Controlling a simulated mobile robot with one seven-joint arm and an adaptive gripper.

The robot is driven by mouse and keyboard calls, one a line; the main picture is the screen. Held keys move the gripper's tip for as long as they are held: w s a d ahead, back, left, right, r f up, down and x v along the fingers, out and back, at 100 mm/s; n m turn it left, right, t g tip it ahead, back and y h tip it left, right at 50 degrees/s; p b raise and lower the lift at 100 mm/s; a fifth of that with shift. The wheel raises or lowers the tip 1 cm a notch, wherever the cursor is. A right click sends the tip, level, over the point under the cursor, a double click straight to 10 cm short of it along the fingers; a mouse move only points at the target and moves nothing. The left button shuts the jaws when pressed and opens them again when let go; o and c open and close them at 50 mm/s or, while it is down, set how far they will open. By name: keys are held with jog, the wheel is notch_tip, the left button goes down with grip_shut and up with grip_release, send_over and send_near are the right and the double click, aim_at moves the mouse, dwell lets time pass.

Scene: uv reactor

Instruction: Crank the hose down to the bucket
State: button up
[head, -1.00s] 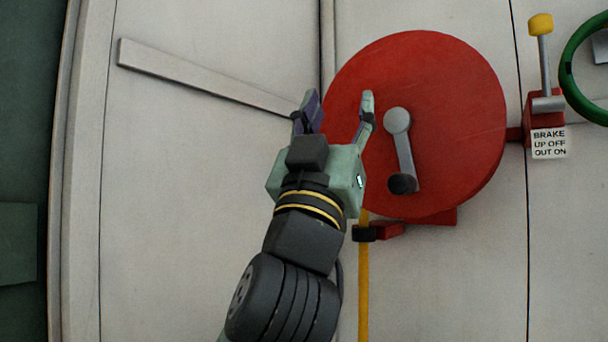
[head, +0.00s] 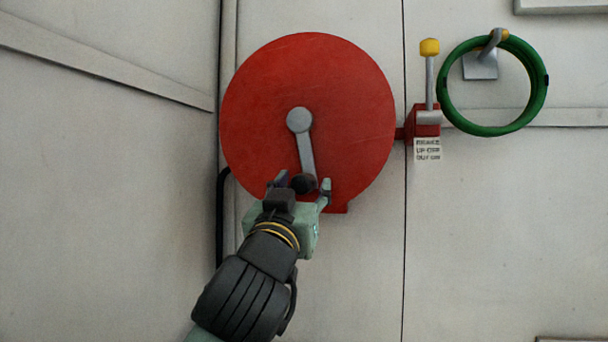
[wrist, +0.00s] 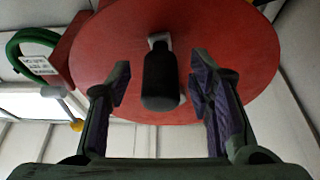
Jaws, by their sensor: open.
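A red reel disc (head: 350,110) stands against a pale wall. Its grey crank arm (head: 306,150) hangs down from the hub, with a black handle (head: 303,184) at its lower end. My gripper (head: 302,186) is open at the handle, one finger to each side. In the wrist view the handle (wrist: 160,80) points toward me between the open fingers (wrist: 161,85), with gaps on both sides. A dark hose-like tube (head: 219,220) drops at the reel's lower left. I see no bucket.
A brake lever (head: 430,80) with a yellow knob stands upright right of the reel, above a white brake label (head: 428,149). A green ring (head: 541,85) hangs on a wall bracket further right. The wall below the reel's right side is clear.

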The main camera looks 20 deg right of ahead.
jog(key=shift+x, duration=0.85)
jog(key=shift+c, duration=0.3)
grip_shut()
